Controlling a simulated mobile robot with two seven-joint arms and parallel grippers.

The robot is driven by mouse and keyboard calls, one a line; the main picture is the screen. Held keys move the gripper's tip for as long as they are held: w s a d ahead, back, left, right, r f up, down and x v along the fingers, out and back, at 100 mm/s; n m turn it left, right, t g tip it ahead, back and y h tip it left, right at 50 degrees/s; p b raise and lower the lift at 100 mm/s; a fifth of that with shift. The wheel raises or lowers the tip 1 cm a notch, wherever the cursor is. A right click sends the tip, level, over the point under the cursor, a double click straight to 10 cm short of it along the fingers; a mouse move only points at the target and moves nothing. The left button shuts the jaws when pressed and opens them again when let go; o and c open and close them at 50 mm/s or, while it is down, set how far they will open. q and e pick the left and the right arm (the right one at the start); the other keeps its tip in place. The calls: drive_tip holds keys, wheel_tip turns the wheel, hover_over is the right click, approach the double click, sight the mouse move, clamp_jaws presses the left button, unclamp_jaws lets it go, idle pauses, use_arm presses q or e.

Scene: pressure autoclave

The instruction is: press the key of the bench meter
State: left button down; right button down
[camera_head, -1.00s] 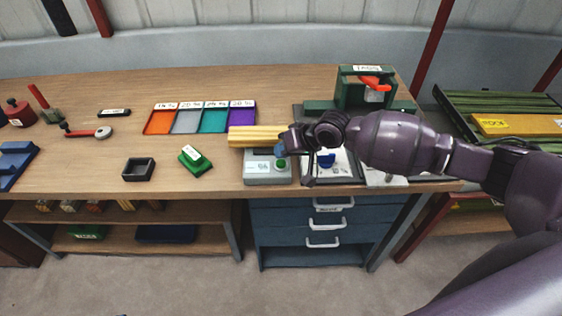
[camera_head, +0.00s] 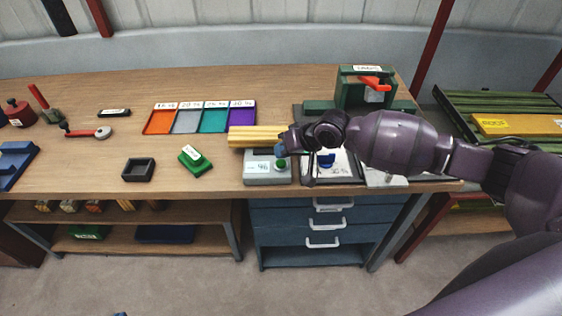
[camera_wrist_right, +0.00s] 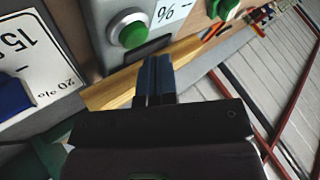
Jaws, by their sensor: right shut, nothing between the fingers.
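The bench meter (camera_head: 256,180) is a grey box with a pale display and a round green key (camera_head: 281,163), at the front of the bench. The fingertips (camera_wrist_right: 153,65) show below the key in the wrist view. I see no clear contact with the key. My left gripper is not in view.
Yellow wooden strips (camera_head: 254,136) lie right behind the meter. A white labelled card with a blue object (camera_head: 326,159) is at its right. A green press-like fixture (camera_head: 352,93) stands behind. A green stamp-like block (camera_head: 196,161) and a dark tray (camera_head: 138,169) lie left.

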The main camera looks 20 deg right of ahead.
drive_tip(key=shift+f, duration=0.4)
idle(0.3)
drive_tip(key=shift+f, duration=0.35)
idle(0.4)
drive_tip(key=shift+f, duration=0.2)
idle(0.3)
drive_tip(key=shift+r+p, duration=0.3)
drive_tip(key=shift+r, duration=0.1)
drive_tip(key=shift+r+p, duration=0.5)
